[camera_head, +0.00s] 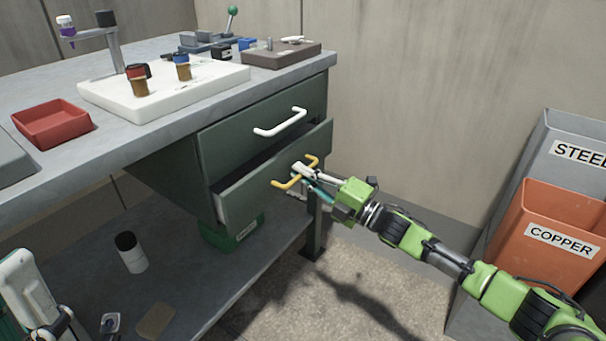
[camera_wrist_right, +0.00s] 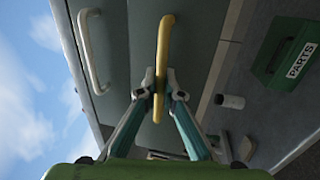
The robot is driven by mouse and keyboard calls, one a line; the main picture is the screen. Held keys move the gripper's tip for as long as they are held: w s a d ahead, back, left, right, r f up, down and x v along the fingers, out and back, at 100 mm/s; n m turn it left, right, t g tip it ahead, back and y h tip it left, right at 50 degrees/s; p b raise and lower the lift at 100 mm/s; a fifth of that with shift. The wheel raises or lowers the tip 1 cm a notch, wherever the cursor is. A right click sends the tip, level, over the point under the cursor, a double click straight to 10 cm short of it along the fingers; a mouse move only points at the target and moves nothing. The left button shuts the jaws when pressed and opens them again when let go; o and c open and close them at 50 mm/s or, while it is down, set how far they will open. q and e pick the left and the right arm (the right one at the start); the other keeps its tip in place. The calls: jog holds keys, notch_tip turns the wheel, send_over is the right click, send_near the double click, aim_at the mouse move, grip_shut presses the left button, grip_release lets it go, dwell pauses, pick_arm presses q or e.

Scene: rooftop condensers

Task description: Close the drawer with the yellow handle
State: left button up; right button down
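The drawer with the yellow handle (camera_head: 292,173) is the lower dark green drawer (camera_head: 250,200) under the bench. It stands partly open, its front out past the drawer above. My right gripper (camera_head: 303,172) is at the middle of the handle. In the right wrist view its fingertips (camera_wrist_right: 161,80) lie on either side of the yellow handle (camera_wrist_right: 165,45), close against it, and look shut on it. A pale part with teal edges at the lower left corner looks like my left gripper (camera_head: 33,288), cut off by the frame; its opening cannot be told.
The upper drawer with a white handle (camera_head: 280,123) is shut. A green parts box (camera_head: 232,232) and a white bottle (camera_head: 131,252) are on the lower shelf. Steel and copper bins (camera_head: 548,222) stand at the right. The floor before the drawer is clear.

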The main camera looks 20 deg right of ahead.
aim_at(290, 169)
jog(key=shift+w+a+f+b, duration=0.1)
jog(key=shift+w+a+b, duration=0.1)
jog(key=shift+w+a, duration=0.5)
jog(key=shift+w+a+b, duration=0.2)
jog(key=shift+w+a, duration=0.25)
jog(key=shift+w, duration=0.35)
jog(key=shift+w+a, duration=0.1)
jog(key=shift+w, duration=0.05)
jog(key=c, duration=2.2)
grip_release()
jog(key=shift+w+a, duration=0.1)
jog(key=v, duration=1.2)
